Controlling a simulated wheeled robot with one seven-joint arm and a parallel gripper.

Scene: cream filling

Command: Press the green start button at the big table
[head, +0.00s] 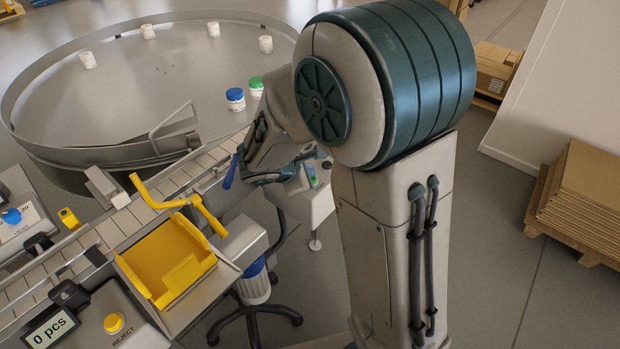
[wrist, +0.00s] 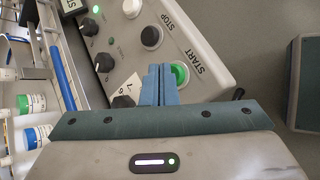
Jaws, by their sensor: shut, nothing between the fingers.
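The green start button (wrist: 180,74) sits on a grey control box (wrist: 205,60), beside the printed word START. My gripper (wrist: 161,68) is shut and empty, its blue fingertips together over the box. In the wrist view the tips overlap the button's left edge; I cannot tell if they touch it. In the head view the box (head: 308,203) stands beside the big round table (head: 150,90), with my arm hiding part of it. The green button also shows there, small (head: 314,181).
A blue bar (wrist: 60,68) and jars with blue and green lids lie to the left. A conveyor (head: 130,215) and yellow bin (head: 165,260) stand at left in the head view.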

